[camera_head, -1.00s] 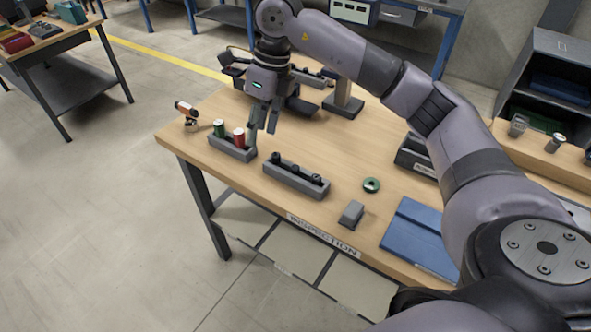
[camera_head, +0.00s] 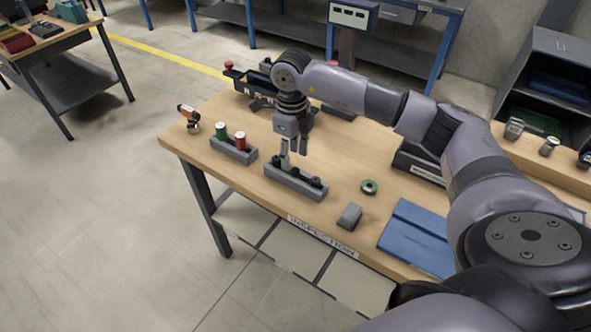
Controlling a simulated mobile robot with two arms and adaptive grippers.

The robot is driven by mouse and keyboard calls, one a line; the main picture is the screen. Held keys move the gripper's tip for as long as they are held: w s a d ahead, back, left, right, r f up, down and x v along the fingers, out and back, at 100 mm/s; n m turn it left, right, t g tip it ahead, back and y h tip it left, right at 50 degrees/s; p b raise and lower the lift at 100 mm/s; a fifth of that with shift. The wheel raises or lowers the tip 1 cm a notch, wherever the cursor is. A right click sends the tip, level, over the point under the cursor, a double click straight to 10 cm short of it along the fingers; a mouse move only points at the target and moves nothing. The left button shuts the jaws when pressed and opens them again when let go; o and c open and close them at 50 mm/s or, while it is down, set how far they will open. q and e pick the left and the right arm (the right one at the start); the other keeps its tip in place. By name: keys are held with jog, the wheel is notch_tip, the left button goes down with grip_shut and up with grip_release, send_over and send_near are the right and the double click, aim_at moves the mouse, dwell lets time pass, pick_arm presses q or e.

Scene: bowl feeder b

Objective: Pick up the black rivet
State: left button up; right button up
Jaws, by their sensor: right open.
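Several small black rivets stand in a long grey holder (camera_head: 281,181) near the front of the inspection table. One black rivet (camera_head: 317,182) shows at the holder's right end and another (camera_head: 277,159) at its left end. My right gripper (camera_head: 292,163) is open, pointing down over the left half of the holder. Its fingers hide part of the holder, and I cannot tell whether they are around a rivet. My left gripper is not in view.
A grey holder (camera_head: 236,156) with a green and a red spool stands to the left. A green ring (camera_head: 369,187), a grey block (camera_head: 349,216) and a blue folder (camera_head: 418,238) lie to the right. An orange-black tool (camera_head: 189,119) is at the far left corner.

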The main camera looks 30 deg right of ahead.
aim_at(296, 170)
jog(key=f, duration=0.1)
jog(key=f+p, duration=0.1)
jog(key=d+f+p, duration=0.1)
jog(key=f, duration=0.1)
jog(key=shift+s, duration=0.25)
jog(key=shift+w+f, duration=0.1)
jog(key=shift+f, duration=0.55)
jog(key=shift+a, duration=0.1)
jog(key=shift+c, duration=0.6)
grip_shut()
